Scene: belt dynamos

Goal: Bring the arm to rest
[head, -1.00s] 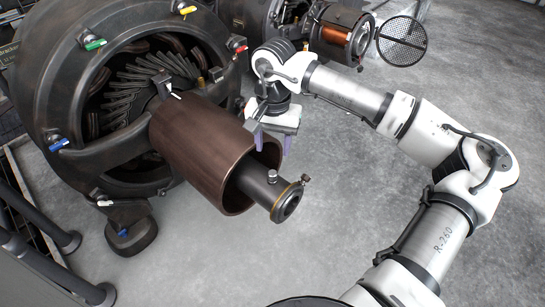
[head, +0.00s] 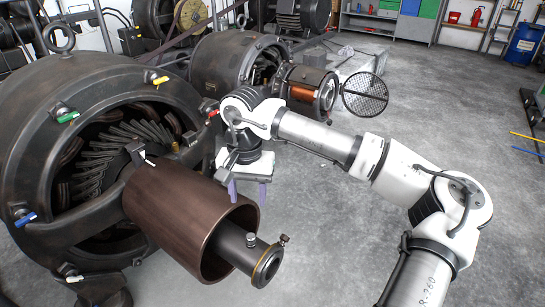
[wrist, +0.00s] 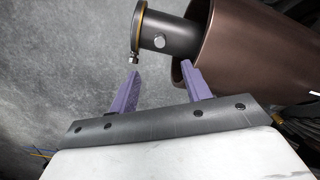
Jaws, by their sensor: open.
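My gripper (head: 251,190) is at the end of my white arm, above and beside the brown cylinder (head: 172,208) of the large dynamo (head: 88,90). Its purple fingers point down and stand apart, with nothing between them. In the wrist view my gripper (wrist: 160,88) is open and empty. Ahead of the fingers there are the dark shaft end (wrist: 167,35) with its gold ring and the rim of the brown cylinder (wrist: 240,50). I cannot tell how close the fingers are to the cylinder.
A second dynamo (head: 222,62) stands behind, with a copper-wound part (head: 305,92) and a round mesh disc (head: 365,95). Shelves (head: 392,22) and a blue barrel (head: 525,45) stand at the back.

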